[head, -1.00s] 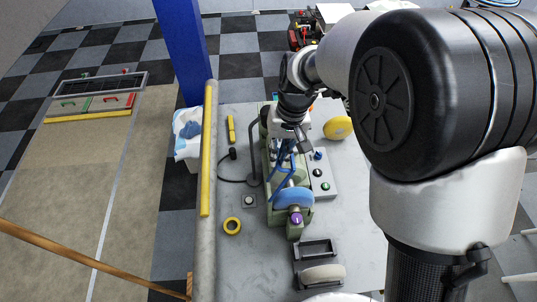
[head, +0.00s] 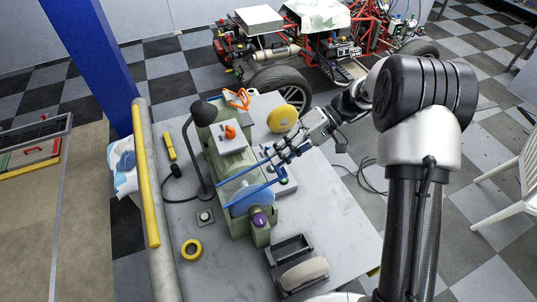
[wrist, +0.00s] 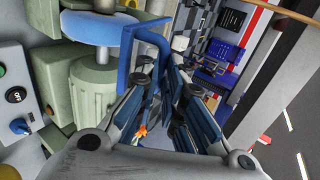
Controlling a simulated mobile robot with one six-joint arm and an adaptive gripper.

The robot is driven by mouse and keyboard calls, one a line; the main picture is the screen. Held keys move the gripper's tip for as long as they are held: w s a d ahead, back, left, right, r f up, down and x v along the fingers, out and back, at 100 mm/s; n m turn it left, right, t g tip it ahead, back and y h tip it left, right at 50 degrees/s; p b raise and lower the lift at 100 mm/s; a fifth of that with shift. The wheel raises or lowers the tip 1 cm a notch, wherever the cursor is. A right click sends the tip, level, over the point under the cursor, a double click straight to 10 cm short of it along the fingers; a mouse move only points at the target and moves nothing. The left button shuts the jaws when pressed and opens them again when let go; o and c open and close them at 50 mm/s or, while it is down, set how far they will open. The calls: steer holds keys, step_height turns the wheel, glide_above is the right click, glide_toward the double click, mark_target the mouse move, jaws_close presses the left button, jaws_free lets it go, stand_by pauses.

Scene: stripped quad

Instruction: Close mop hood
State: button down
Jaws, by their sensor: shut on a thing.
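A green bench polishing machine (head: 222,150) stands on the grey bench, with a round blue mop (head: 252,197) at its near end. A blue-edged hood frame (head: 250,186) reaches from above the mop up and right to my gripper (head: 290,152). In the wrist view the blue bent bar of the hood (wrist: 146,42) lies between the fingertips of my gripper (wrist: 150,68), which is shut on it. Part of the bar is hidden behind the fingers. The blue mop also shows at the top of the wrist view (wrist: 98,28).
A black lamp (head: 203,115) rises left of the machine. A control box (head: 288,180) lies right of it.

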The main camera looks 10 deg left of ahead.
steer(key=f, duration=0.1)
steer(key=d+f+b, duration=0.1)
steer(key=f, duration=0.1)
steer(key=f+b, duration=0.1)
steer(key=shift+w+d+f, duration=0.25)
steer(key=shift+w, duration=0.15)
steer(key=c, duration=2.1)
jaws_free()
steer(key=shift+r, duration=0.2)
steer(key=shift+c, duration=0.2)
steer(key=o, duration=0.4)
steer(key=shift+s+a, duration=0.1)
steer(key=shift+a, duration=0.05)
steer(key=shift+o, duration=0.2)
